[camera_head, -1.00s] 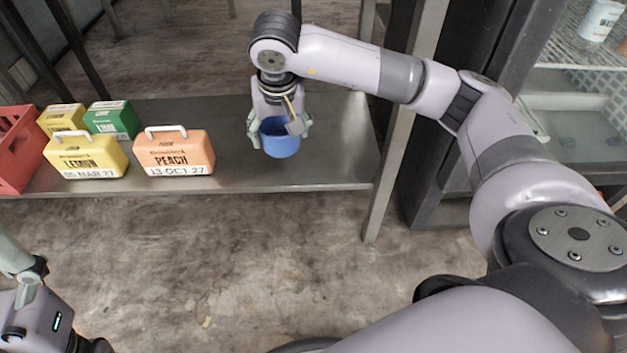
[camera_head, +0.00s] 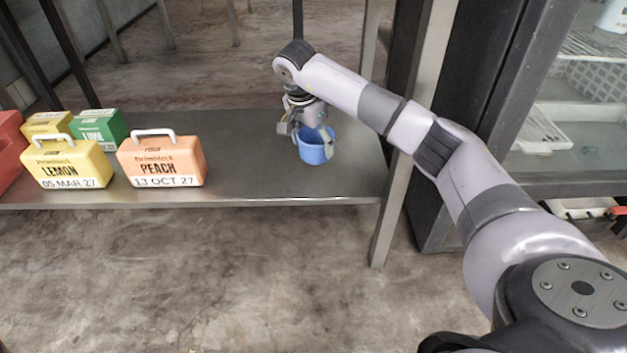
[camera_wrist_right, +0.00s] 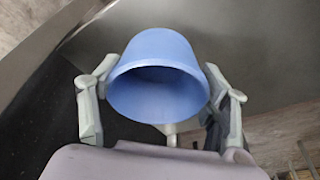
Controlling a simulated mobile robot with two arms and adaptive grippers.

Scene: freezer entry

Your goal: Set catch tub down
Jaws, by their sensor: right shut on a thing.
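The blue catch tub (camera_head: 312,152) is over the right part of the grey metal bench (camera_head: 255,180), with its open rim up. My right gripper (camera_head: 311,132) reaches down from above and is shut on the tub. In the right wrist view the tub (camera_wrist_right: 155,92) sits between the two fingers of the gripper (camera_wrist_right: 165,105), its open mouth facing the camera. I cannot tell whether the tub's base touches the bench. My left gripper is out of view.
A peach box (camera_head: 160,162), a yellow lemon box (camera_head: 66,165), a green lime box (camera_head: 100,127) and a red crate (camera_head: 8,150) occupy the bench's left part. Bench around the tub is bare. A metal post (camera_head: 392,190) stands at the bench's right end.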

